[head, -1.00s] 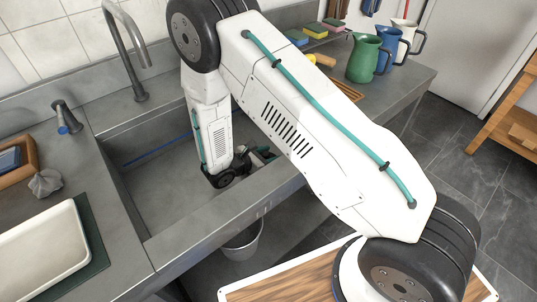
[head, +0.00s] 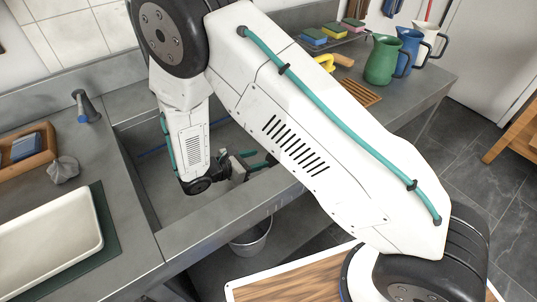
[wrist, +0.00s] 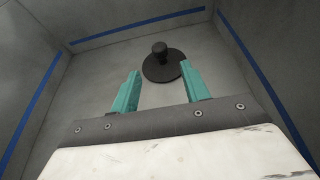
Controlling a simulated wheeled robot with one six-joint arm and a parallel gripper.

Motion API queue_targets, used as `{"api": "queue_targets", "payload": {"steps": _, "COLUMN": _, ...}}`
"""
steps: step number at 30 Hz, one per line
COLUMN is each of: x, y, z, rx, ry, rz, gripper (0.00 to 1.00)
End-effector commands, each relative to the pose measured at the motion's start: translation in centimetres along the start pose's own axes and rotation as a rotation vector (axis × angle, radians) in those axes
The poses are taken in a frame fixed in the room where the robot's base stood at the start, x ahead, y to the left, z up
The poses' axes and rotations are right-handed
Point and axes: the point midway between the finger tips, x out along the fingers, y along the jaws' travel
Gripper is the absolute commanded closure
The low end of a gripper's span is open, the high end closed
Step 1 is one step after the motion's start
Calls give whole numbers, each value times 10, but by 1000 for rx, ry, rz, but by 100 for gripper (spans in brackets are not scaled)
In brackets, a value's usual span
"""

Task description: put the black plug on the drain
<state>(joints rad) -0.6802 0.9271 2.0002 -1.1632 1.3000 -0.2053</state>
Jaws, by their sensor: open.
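The black plug (wrist: 162,64), a round disc with an upright knob, lies flat on the grey basin floor in the wrist view. It is just beyond my fingertips, and the right finger covers or borders part of its near right edge. My gripper (wrist: 160,74) is open, with two teal fingers apart and nothing between them. In the head view my gripper (head: 264,159) is down inside the sink basin (head: 155,180). No drain opening shows in either view, and the plug is not visible in the head view, where my arm hides much of the basin.
Blue lines run along the basin walls. Green, blue and white jugs (head: 382,60) and several sponges (head: 313,37) stand on the counter at the right. A white tray (head: 50,246) lies on the left. A metal bucket (head: 251,240) is below the counter.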

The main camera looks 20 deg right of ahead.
Motion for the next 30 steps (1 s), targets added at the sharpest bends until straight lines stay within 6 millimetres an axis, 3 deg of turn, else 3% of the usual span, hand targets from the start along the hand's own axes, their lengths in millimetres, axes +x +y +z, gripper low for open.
{"api": "queue_targets", "payload": {"steps": 6, "x": -4, "y": 0, "z": 2, "rx": 5, "ry": 2, "rz": -5, "gripper": 54}}
{"api": "queue_targets", "payload": {"steps": 10, "x": -3, "y": -2, "z": 26, "rx": 66, "ry": 26, "rz": -47, "gripper": 54}}
{"api": "queue_targets", "payload": {"steps": 14, "x": -1, "y": -14, "z": 80, "rx": 208, "ry": 83, "rz": -153, "gripper": 54}}
{"api": "queue_targets", "payload": {"steps": 21, "x": 1, "y": -64, "z": 184, "rx": 533, "ry": 221, "rz": -394, "gripper": 54}}
{"api": "queue_targets", "payload": {"steps": 30, "x": -9, "y": -148, "z": 274, "rx": 935, "ry": 408, "rz": -665, "gripper": 54}}
